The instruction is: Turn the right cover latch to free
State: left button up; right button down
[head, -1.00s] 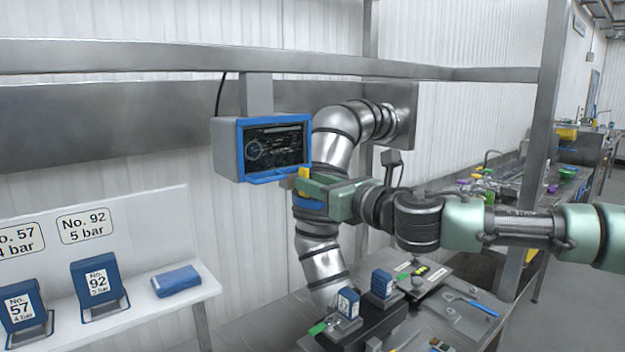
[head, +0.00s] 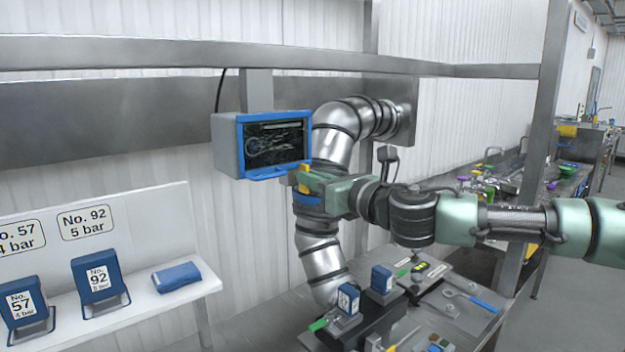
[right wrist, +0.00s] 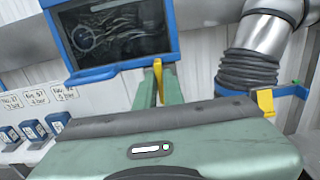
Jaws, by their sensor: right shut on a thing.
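My right gripper (head: 304,183) reaches in from the right in the head view, in front of the silver pipe and just below the blue-framed screen. Its jaws are shut on a small yellow latch (head: 303,174). In the right wrist view the yellow latch (right wrist: 158,72) shows between the green fingers. A blue band (head: 309,199) goes around the pipe by the gripper. A second yellow piece (right wrist: 265,102) sits on this band in the right wrist view, to the right of the fingers. My left gripper is out of view.
The screen (head: 275,140) hangs close to the gripper, left of the pipe (head: 320,262). A shelf (head: 140,306) at left holds blue number blocks. A metal bench (head: 440,322) below carries blue blocks and tools. A steel post (head: 541,150) stands behind my right arm.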

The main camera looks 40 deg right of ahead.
jog(key=shift+d+f+m+b, duration=0.1)
jog(key=shift+m+b, duration=0.4)
jog(key=shift+m, duration=2.45)
jog(key=shift+d+f+m+b, duration=0.15)
jog(key=shift+m+b, duration=0.3)
jog(key=shift+m, duration=2.55)
jog(key=shift+d+f+m+b, duration=0.1)
jog(key=shift+m+b, duration=0.4)
jog(key=shift+m, duration=2.45)
jog(key=c, duration=1.5)
grip_release()
jog(key=shift+s, duration=0.1)
